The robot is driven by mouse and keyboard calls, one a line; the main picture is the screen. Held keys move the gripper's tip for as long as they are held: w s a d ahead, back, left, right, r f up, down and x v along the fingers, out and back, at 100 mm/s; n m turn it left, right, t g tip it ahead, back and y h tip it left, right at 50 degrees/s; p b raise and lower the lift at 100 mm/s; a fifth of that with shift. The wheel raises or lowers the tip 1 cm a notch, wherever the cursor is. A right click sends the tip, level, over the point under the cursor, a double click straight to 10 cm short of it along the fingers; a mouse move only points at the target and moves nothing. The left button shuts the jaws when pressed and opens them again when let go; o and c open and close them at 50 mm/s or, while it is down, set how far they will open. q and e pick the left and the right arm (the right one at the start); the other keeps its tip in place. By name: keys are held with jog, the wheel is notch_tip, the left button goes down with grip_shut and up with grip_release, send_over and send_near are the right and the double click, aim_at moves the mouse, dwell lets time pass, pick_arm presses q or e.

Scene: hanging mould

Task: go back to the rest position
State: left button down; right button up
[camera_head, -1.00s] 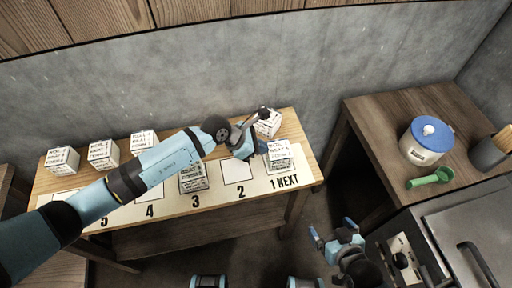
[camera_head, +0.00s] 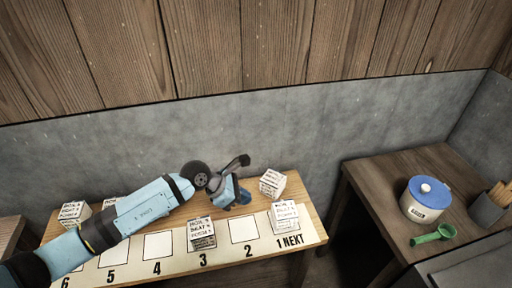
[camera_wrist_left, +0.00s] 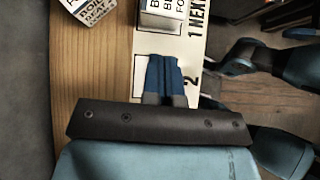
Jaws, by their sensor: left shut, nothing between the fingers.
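My left gripper (camera_head: 243,195) is shut and empty in the head view, above the table behind square 2. In the left wrist view its blue fingers (camera_wrist_left: 163,70) lie together over the blank square by the "2". A lettered white cube (camera_head: 284,216) stands on the "1 NEXT" square and shows partly in the wrist view (camera_wrist_left: 163,15). Another cube (camera_head: 271,183) sits behind it, turned askew. My right gripper is out of the head view; parts of my right arm (camera_wrist_left: 240,55) show at the right of the wrist view, with its finger state unclear.
The wooden table (camera_head: 315,208) carries a numbered strip (camera_head: 185,268). A cube (camera_head: 201,233) stands on square 3, and another (camera_head: 73,213) at back left; my arm hides part of that row. A side counter (camera_head: 380,190) holds a blue-lidded jar (camera_head: 425,200) and green scoop (camera_head: 433,235).

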pick_arm(q)
jog(key=s+d+r+n+t+h+p, duration=0.25)
jog(key=s+d+r+n+h, duration=0.3)
jog(key=s+n+h, duration=0.4)
jog(key=s+a+f+n+t+y+p, duration=0.15)
jog(key=a+n+t+y, duration=0.4)
jog(key=n, duration=0.85)
jog(key=s+a+f+n+t+y, duration=0.3)
jog(key=a+n+t+y, duration=0.3)
jog(key=n, duration=0.8)
jog(key=s+a+f+n+g+y+p, duration=0.1)
jog(key=s+a+f+n+g+y, duration=0.2)
jog(key=s+n, duration=0.8)
jog(key=a+f+g, duration=0.2)
jog(key=a+f, duration=0.2)
jog(key=f, duration=0.1)
jog(key=shift+a+y, duration=0.25)
jog(key=shift+y, duration=0.15)
